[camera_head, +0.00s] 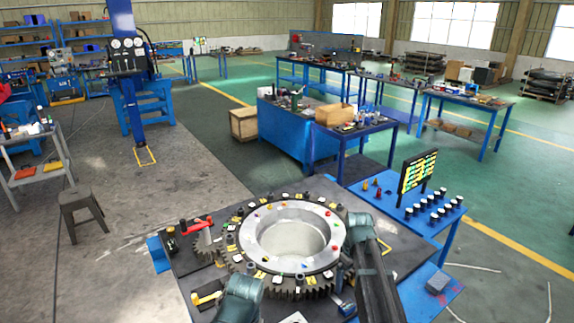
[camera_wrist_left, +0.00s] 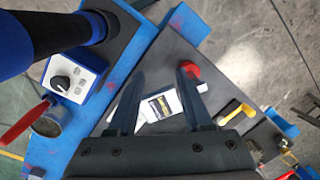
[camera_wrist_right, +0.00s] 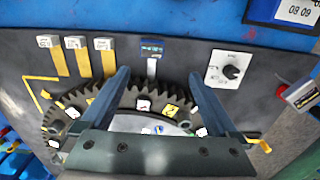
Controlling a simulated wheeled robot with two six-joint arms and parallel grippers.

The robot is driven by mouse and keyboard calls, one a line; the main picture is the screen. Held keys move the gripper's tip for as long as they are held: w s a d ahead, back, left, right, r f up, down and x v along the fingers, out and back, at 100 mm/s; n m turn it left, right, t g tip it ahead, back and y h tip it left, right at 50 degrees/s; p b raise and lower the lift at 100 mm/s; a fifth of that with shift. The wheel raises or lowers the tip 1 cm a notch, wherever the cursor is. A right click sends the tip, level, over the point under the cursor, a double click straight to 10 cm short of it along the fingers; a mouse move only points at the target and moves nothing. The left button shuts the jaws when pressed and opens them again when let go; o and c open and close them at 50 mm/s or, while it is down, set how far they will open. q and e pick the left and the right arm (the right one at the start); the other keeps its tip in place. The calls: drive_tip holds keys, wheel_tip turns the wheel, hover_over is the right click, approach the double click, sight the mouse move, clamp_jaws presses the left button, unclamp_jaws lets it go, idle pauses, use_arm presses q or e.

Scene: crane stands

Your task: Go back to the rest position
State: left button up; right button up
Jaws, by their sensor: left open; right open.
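My left gripper (camera_wrist_left: 162,75) is open in the left wrist view, with nothing between its fingers. It hangs over the dark bench top, and its right finger overlaps a red part (camera_wrist_left: 190,68) in the picture. My right gripper (camera_wrist_right: 160,75) is open and empty in the right wrist view. Its fingers reach over the toothed gear ring (camera_wrist_right: 75,110) and the dark panel. In the head view both my arms come in from the bottom, partly covering the bench. Fingertip contact with the ring cannot be told.
The large gear ring (camera_head: 240,225) with colored pieces lies on the bench. A red-handled part (camera_head: 197,225) and a yellow-handled part (camera_head: 207,298) are at its left. A lit display board (camera_head: 417,172) and several black-and-white knobs stand right. A stool (camera_head: 82,200) stands on open floor at left.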

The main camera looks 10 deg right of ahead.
drive_tip(key=s+a+f+m+b, duration=0.1)
drive_tip(key=s+a+f+b, duration=0.1)
drive_tip(key=s+a, duration=0.7)
drive_tip(key=s+a+f+h+b, duration=0.1)
drive_tip(key=s+a+f+b, duration=0.2)
drive_tip(key=s+a, duration=0.6)
drive_tip(key=shift+s+a+f+m, duration=0.3)
drive_tip(key=shift+a+m, duration=0.1)
drive_tip(key=shift+a, duration=0.7)
